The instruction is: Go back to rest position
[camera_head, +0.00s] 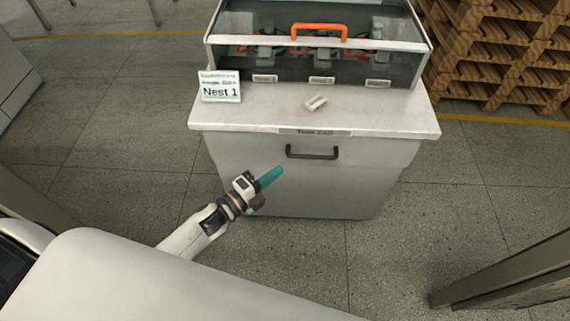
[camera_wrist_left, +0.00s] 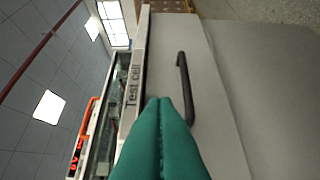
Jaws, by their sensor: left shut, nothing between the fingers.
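My left gripper (camera_head: 271,177) is shut and empty, with green fingers pressed together. In the head view it hangs in the air in front of the grey cabinet's front, left of and below the dark drawer handle (camera_head: 312,153). In the left wrist view the shut green fingertips (camera_wrist_left: 161,101) point toward the cabinet front, and the black handle (camera_wrist_left: 187,88) is to their right. My right gripper is not in either view.
The cabinet (camera_head: 385,170) has a pale top (camera_head: 380,113) bearing a small white part (camera_head: 316,102), a "Nest 1" sign (camera_head: 219,87) and a clear-fronted case with an orange handle (camera_head: 319,28). Wooden pallets (camera_head: 490,50) stand right. A dark post (camera_head: 500,280) is at lower right.

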